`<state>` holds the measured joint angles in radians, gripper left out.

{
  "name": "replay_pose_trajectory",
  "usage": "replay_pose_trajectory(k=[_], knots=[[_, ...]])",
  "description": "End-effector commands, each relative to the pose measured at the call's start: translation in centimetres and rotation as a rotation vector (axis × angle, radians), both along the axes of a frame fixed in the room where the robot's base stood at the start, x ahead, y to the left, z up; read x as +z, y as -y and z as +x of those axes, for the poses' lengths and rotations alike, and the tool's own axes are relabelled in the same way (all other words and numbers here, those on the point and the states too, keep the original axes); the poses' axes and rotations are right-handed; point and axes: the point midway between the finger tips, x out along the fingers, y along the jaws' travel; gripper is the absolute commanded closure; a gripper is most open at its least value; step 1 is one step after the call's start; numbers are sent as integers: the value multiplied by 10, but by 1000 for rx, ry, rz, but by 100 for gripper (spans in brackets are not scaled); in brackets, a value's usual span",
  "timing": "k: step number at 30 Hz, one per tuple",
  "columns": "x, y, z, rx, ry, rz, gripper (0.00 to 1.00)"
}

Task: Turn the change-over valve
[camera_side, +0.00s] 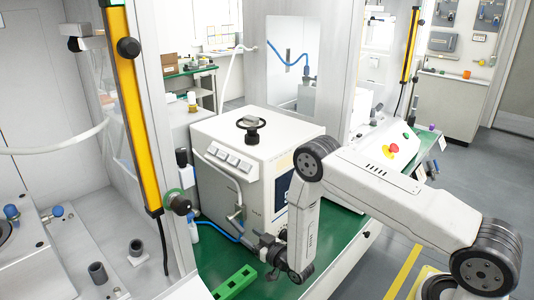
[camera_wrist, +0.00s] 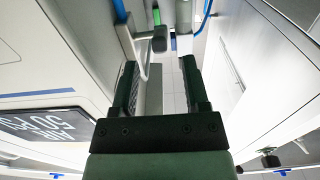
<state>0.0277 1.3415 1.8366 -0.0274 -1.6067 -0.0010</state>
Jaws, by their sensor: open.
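The change-over valve appears to be the small grey fitting (camera_side: 236,214) on the pipework at the left side of the white press cabinet. In the wrist view a grey fitting with a dark grey end (camera_wrist: 157,40) lies just ahead of the fingers, and I take it to be the same valve. My gripper (camera_wrist: 161,75) is open, with its two dark fingers apart and nothing between them. In the side view my gripper (camera_side: 264,243) is low by the cabinet's front left corner, close to the valve. I cannot tell whether it touches it.
The white cabinet (camera_side: 265,140) has a black handwheel (camera_side: 251,123) on top and stands on a green bench. A blue hose (camera_side: 215,229) runs near the valve. A green block (camera_side: 234,282) lies in front. A grey wall (camera_wrist: 255,60) is close on the right in the wrist view.

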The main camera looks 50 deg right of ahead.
Motion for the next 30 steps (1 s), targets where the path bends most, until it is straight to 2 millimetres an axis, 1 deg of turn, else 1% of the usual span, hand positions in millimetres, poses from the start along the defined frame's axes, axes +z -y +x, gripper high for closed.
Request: replay_pose_trajectory(k=[9, 15, 21, 29, 30], knots=[[0, 0, 36, 0, 3, 1, 41], [0, 0, 54, 0, 2, 1, 41], [0, 0, 62, 0, 1, 1, 41], [0, 0, 62, 0, 0, 1, 41], [0, 0, 62, 0, 0, 1, 44]])
